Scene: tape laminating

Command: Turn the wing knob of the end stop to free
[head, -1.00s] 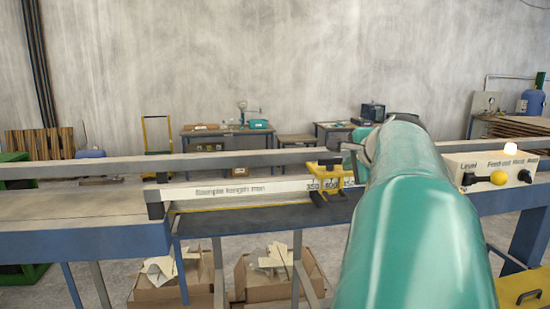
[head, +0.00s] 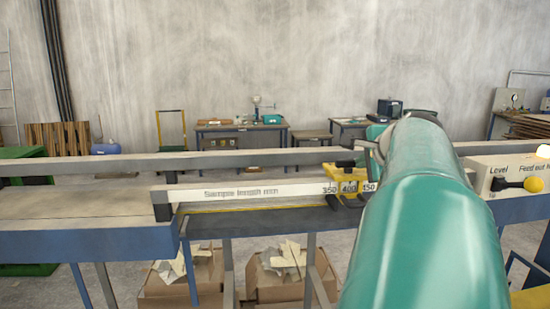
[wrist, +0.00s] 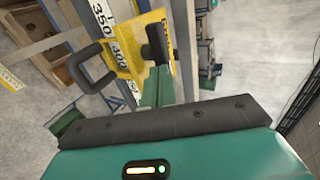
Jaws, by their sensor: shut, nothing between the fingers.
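The end stop (head: 349,186) is a yellow block on the white sample-length scale (head: 255,193), at the 400 mark, left of my arm. In the wrist view the end stop (wrist: 122,50) fills the upper middle, with a dark looped handle (wrist: 84,70) on its left. A black T-shaped piece (wrist: 157,42), which looks like the wing knob, stands against its right side. My gripper (wrist: 157,76) is shut and empty, its green fingers close below this black piece; I cannot tell whether they touch. In the head view my arm hides the gripper.
A grey rail (head: 240,160) runs behind the scale along the blue-edged bench (head: 90,241). Cardboard boxes (head: 180,285) with scraps sit under the bench. The bench's left part is clear.

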